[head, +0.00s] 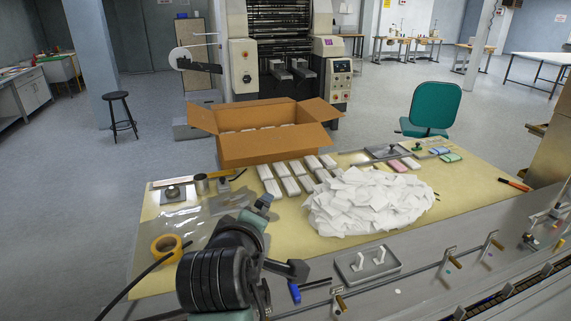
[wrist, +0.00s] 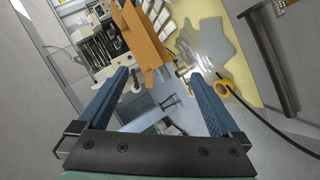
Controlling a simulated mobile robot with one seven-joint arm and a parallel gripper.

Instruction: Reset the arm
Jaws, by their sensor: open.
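My gripper (wrist: 159,75) shows in the wrist view as two blue fingers standing well apart on a dark base. It is open, with nothing between the fingers. In the head view my dark, ribbed wrist is at the lower left, over the near left edge of the work table (head: 150,225). The fingers are only partly seen there. The wrist view looks past the fingers to the cardboard box (wrist: 146,45), the floor and a roll of yellow tape (wrist: 221,89).
The open cardboard box (head: 265,148) stands at the table's back. A heap of white packets (head: 368,200) and rows of white packs (head: 290,184) lie before it. The yellow tape roll (head: 166,247) is beside my wrist. A grey tray (head: 367,263) and conveyor rails are at front right.

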